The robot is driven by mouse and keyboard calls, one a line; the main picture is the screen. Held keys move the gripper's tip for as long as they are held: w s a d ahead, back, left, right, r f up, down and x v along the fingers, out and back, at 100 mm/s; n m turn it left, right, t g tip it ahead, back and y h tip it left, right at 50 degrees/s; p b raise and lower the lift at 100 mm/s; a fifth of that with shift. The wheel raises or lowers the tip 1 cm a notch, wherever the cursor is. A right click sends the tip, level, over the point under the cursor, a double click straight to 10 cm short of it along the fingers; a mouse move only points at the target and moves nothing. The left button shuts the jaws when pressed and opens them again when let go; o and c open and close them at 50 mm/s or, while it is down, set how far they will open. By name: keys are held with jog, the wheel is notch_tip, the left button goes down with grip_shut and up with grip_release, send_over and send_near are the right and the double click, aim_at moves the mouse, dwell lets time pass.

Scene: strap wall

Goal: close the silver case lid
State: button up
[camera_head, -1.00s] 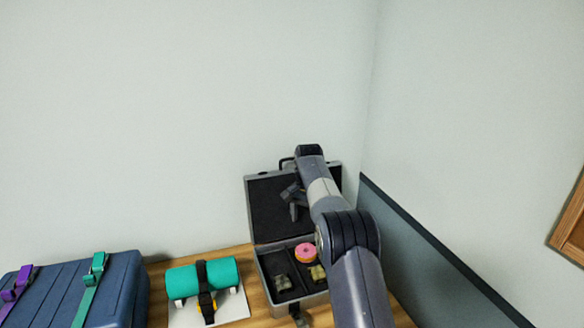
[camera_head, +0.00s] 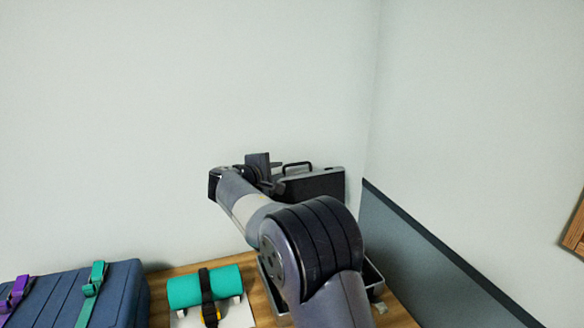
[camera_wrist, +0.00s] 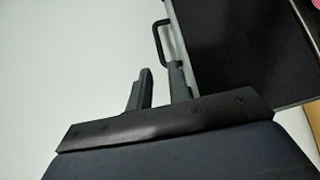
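The silver case lid (camera_head: 318,184) is up and tilted forward in the head view, with its dark lining facing me and a handle (camera_head: 297,166) on its top edge. Part of the case's lower half (camera_head: 374,279) shows beyond my arm, which hides most of its inside. My gripper (camera_head: 262,170) is at the lid's upper left. In the wrist view, the lid's dark lining (camera_wrist: 240,45) and silver rim lie right of my gripper (camera_wrist: 160,82). The fingers are apart with bare wall between them. The right finger is close to the rim; contact is unclear.
A teal roll (camera_head: 188,287) with a black strap lies on a white board left of the case. A blue case (camera_head: 62,296) with purple and green straps is farther left. A grey panel (camera_head: 430,262) bounds the right side; the wall is behind.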

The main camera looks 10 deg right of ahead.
aim_at(296, 165)
jog(key=p+x, duration=0.4)
jog(key=x, duration=0.6)
jog(key=shift+w+d, duration=0.25)
jog(key=shift+w, duration=0.05)
jog(key=shift+c, duration=0.6)
grip_shut()
